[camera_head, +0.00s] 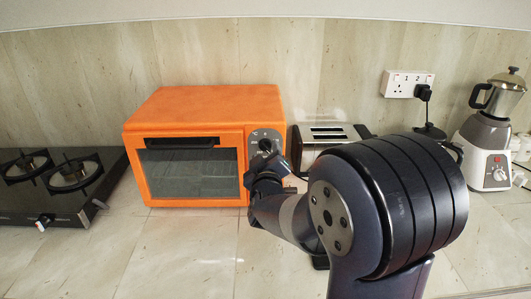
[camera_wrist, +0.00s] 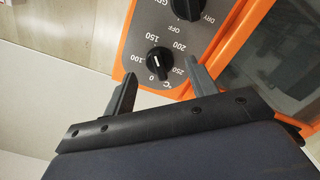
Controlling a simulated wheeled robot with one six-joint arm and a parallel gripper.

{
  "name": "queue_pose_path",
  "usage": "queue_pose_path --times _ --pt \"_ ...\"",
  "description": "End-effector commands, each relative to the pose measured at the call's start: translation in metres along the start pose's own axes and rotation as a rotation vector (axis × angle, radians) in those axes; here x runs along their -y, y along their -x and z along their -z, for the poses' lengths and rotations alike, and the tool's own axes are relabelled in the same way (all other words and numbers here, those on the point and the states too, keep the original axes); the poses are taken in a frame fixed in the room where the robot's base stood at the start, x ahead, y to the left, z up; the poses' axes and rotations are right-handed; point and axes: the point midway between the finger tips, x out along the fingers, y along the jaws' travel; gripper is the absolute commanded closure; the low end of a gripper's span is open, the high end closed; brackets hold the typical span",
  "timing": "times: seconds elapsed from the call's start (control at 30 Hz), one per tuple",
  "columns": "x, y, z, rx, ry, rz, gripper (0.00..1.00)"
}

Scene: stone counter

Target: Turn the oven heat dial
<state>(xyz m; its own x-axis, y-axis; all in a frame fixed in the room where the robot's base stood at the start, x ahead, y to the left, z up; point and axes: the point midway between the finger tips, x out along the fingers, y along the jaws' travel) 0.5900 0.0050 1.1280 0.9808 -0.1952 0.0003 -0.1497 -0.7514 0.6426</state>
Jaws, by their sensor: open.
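The orange oven (camera_head: 185,110) stands on the counter with its door shut. Its heat dial (camera_head: 265,144) is a round black knob at the top of the grey control panel, right of the door. In the wrist view, the heat dial (camera_wrist: 159,62) is ringed by °C marks from 0 to 250. My gripper (camera_head: 266,165) is in front of the panel, just below the heat dial in the head view. In the wrist view, my gripper (camera_wrist: 160,69) is open, with one finger on each side of the dial. I cannot tell whether either finger touches it.
Another dial (camera_wrist: 186,7), marked DRY and OFF, is partly cut off in the wrist view. A toaster (camera_head: 328,134) stands right of the oven, partly behind my arm. A gas hob (camera_head: 60,185) is at left, a blender (camera_head: 490,140) at right. Counter before the oven is clear.

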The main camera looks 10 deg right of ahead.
Motion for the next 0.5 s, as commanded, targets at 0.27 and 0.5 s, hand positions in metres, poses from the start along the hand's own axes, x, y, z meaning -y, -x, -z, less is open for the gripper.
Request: queue_pose_path --times 0.27,0.5 --pt "0.001 0.052 0.000 -0.003 0.000 0.001 0.46" --pt "0.000 0.081 0.000 -0.002 -0.001 0.001 0.46"
